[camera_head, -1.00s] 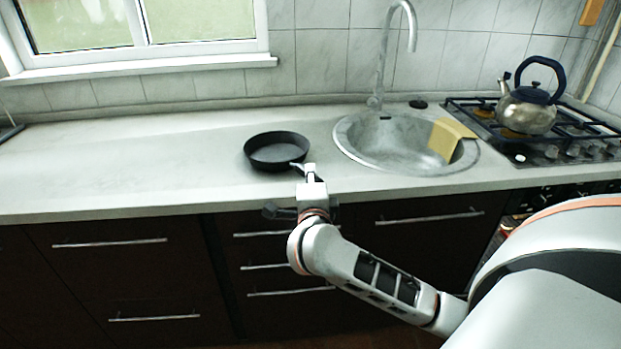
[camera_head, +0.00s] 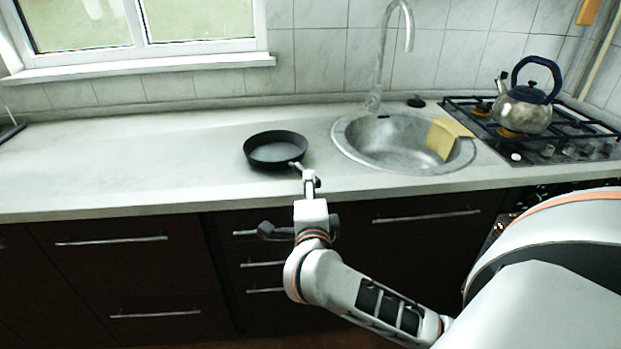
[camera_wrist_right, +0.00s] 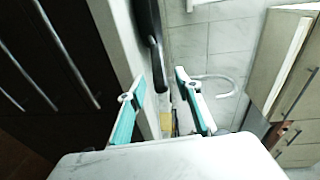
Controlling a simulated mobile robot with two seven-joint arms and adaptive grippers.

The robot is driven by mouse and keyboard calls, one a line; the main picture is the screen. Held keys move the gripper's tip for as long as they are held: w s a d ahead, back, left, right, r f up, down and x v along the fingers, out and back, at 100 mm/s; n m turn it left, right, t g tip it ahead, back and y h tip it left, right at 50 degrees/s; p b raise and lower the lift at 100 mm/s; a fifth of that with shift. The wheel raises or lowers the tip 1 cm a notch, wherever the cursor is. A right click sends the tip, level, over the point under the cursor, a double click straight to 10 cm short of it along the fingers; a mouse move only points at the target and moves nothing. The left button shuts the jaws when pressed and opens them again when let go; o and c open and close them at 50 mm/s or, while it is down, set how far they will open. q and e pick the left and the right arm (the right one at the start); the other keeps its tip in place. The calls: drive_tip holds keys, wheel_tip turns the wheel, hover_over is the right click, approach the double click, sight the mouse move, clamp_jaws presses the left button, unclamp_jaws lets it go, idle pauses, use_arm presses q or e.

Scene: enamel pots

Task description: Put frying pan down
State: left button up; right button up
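A black frying pan (camera_head: 275,149) rests on the light countertop (camera_head: 130,165), left of the sink, with its handle pointing toward the front edge. In the right wrist view the dark pan (camera_wrist_right: 150,25) shows edge-on at the top, its handle running down toward the fingers. My right gripper (camera_head: 305,175) is at the counter's front edge, close to the handle's end. In its wrist view the two teal-and-white fingers of the right gripper (camera_wrist_right: 160,78) are spread apart, with clear gaps beside the handle. I cannot tell how far the handle reaches between them. My left gripper is not in view.
A round metal sink (camera_head: 350,150) with a tall faucet (camera_head: 408,30) lies right of the pan, with a yellow object (camera_head: 445,137) at its right side. A kettle (camera_head: 521,115) stands on the gas stove (camera_head: 560,145). The counter left of the pan is clear.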

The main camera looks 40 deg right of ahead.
drive_tip(key=s+a+r+n+t+y, duration=0.2)
drive_tip(key=s+a+r+n+t, duration=0.5)
drive_tip(key=a+n+t, duration=0.25)
drive_tip(key=s+a+f+n+g+y, duration=0.1)
drive_tip(key=a+f+n+g+y, duration=0.1)
drive_tip(key=a+f+n+y, duration=0.9)
drive_tip(key=s+d+f+n+g, duration=0.1)
drive_tip(key=s+f+n+g, duration=0.2)
drive_tip(key=f, duration=0.6)
drive_tip(key=s+d+f+n+g, duration=0.1)
drive_tip(key=s+f+g, duration=0.3)
drive_tip(key=f, duration=0.6)
drive_tip(key=s+d+f+n+g, duration=0.2)
drive_tip(key=s+f+n+g, duration=0.1)
drive_tip(key=f, duration=0.7)
drive_tip(key=shift+s+n+h+p, duration=0.3)
drive_tip(key=shift+s+n+h, duration=0.1)
drive_tip(key=shift+s+n, duration=0.55)
